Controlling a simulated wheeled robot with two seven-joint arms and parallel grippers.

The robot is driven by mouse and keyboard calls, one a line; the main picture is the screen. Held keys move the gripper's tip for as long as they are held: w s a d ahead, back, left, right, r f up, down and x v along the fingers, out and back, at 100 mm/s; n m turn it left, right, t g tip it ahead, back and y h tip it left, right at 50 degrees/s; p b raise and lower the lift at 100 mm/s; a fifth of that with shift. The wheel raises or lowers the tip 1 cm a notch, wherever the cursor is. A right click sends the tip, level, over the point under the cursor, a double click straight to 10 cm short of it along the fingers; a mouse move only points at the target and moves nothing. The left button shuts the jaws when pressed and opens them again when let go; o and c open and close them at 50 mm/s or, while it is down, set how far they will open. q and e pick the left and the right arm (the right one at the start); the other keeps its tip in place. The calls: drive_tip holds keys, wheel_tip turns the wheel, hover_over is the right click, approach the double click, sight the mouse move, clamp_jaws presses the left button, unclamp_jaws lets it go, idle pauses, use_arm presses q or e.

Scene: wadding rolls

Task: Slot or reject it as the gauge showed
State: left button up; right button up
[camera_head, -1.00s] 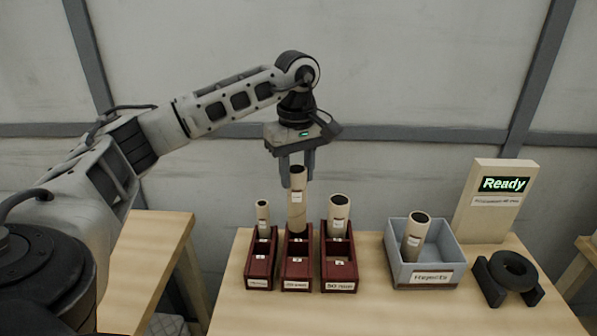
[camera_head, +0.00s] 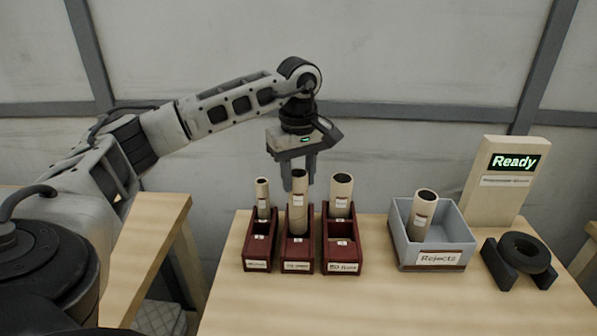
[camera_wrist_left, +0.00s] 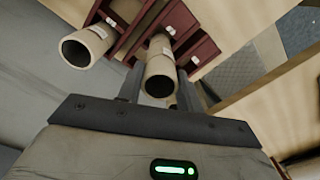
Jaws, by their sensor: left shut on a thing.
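My left gripper (camera_head: 298,184) points down over the middle red rack (camera_head: 297,254). It is shut on a tan cardboard roll (camera_head: 298,212), which stands upright at the back of that rack. Whether the roll's lower end rests on the rack floor is hidden. The held roll also shows between the fingers in the left wrist view (camera_wrist_left: 160,72). A thin roll (camera_head: 262,198) stands in the left red rack (camera_head: 258,254), and a wider roll (camera_head: 341,199) in the right red rack (camera_head: 341,256). My right gripper is not in view.
A grey Rejects bin (camera_head: 436,259) holds one leaning roll (camera_head: 422,215). A wooden panel (camera_head: 489,208) with a display reading "Ready" (camera_head: 515,162) stands at the right. A black ring-shaped gauge (camera_head: 521,255) sits in front of it. The table's front is clear.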

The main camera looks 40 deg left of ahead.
sight(299, 192)
use_arm(q)
drive_tip(key=shift+f+b, duration=0.35)
drive_tip(key=shift+f, duration=0.4)
drive_tip(key=shift+f+b, duration=0.7)
drive_tip(key=shift+f, duration=0.75)
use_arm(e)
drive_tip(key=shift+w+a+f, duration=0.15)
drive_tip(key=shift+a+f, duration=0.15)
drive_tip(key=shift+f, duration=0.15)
use_arm(q)
drive_tip(key=o, duration=0.8)
drive_tip(key=shift+o, duration=0.2)
drive_tip(key=shift+r, duration=0.1)
